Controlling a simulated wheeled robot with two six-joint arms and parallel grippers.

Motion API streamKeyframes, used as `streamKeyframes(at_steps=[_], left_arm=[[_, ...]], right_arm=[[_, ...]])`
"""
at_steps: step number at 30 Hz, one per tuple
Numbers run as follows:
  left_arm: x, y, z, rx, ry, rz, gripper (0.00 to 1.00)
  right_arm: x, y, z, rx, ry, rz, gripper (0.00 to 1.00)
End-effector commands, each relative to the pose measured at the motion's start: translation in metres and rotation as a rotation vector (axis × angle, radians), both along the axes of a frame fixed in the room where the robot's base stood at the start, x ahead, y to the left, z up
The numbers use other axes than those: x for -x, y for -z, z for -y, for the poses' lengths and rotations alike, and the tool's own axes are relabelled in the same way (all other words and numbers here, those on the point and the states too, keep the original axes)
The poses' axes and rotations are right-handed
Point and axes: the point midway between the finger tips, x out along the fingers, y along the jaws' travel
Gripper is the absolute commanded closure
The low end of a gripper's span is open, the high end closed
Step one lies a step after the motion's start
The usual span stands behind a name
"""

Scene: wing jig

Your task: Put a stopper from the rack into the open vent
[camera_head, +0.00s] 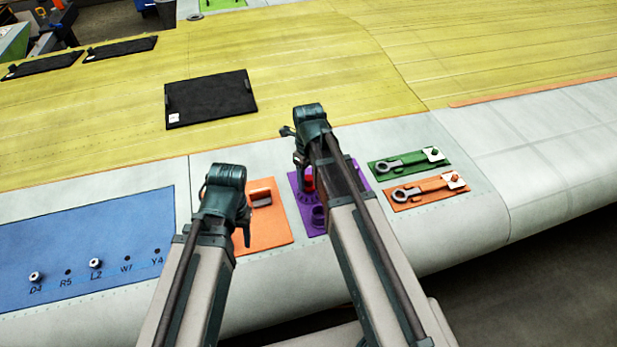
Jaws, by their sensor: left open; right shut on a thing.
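A blue panel (95,240) at the left has a row of labelled holes, D4, R5, L2, W7 and Y4. A white-topped stopper (36,277) sits at D4 and another stopper (96,263) at L2; R5, W7 and Y4 show as dark holes. My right gripper (304,180) points down over the purple panel (330,228), shut on a red piece (309,184) that is partly hidden by the gripper and arm. My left gripper (246,232) is open over the left part of the orange panel (272,237), its fingers partly hidden.
A purple knob (319,216) stands on the purple panel, close to my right arm. A green panel (410,160) and a smaller orange panel (428,191) with latches lie to the right. A black cover (210,98) lies on the yellow wing skin. The wing's front edge drops off below.

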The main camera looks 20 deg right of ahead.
Motion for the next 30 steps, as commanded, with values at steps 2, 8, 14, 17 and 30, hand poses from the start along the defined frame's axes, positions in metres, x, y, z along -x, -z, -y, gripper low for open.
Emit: streamKeyframes(at_steps=[2,8,14,17,30], left_arm=[[0.000,-0.001,0.000,0.000,0.000,0.000,0.50],[0.000,-0.001,0.000,0.000,0.000,0.000,0.50],[0.000,-0.001,0.000,0.000,0.000,0.000,0.50],[0.000,0.000,0.000,0.000,0.000,0.000,0.50],[0.000,-0.028,0.000,0.000,-0.002,0.001,0.50]], right_arm=[[0.000,-0.001,0.000,0.000,0.000,0.000,0.94],[0.000,-0.001,0.000,0.000,0.000,0.000,0.14],[0.000,-0.001,0.000,0.000,0.000,0.000,0.06],[0.000,-0.001,0.000,0.000,0.000,0.000,0.06],[0.000,-0.028,0.000,0.000,0.000,0.000,0.06]])
